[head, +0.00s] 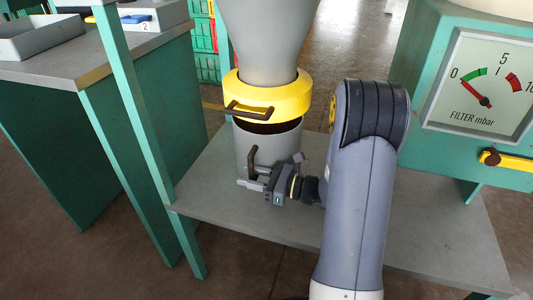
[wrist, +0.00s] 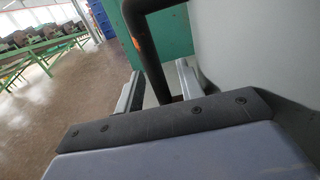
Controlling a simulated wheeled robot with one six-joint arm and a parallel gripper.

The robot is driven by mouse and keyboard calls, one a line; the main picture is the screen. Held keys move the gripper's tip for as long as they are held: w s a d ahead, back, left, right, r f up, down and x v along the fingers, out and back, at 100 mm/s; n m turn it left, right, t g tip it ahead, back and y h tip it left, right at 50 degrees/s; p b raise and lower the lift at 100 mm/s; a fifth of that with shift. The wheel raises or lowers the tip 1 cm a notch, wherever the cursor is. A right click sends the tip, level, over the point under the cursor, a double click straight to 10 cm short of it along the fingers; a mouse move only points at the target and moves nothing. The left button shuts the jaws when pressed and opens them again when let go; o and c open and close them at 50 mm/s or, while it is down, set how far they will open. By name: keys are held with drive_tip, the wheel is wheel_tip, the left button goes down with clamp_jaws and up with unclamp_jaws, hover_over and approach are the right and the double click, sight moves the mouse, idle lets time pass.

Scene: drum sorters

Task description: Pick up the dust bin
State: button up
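The dust bin (head: 277,147) is a grey cylinder on the low grey shelf (head: 225,200), under a yellow ring (head: 285,98) below a grey hopper. A dark gap shows between bin rim and ring. The bin's brown upright handle (head: 252,160) faces left. My gripper (head: 250,178) is at the handle's lower part. In the wrist view my gripper's fingers (wrist: 158,90) stand on either side of the handle (wrist: 147,45), with gaps visible, so it looks open around the bar. The bin's grey wall (wrist: 260,50) fills the right side there.
A green post (head: 135,110) stands left of the bin. A green bench with grey trays (head: 50,35) is farther left. A green cabinet with a filter gauge (head: 485,85) and yellow lever (head: 512,161) stands right. The yellow ring, with its own brown handle (head: 248,110), is close above the bin.

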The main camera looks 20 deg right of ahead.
clamp_jaws()
idle(1.3)
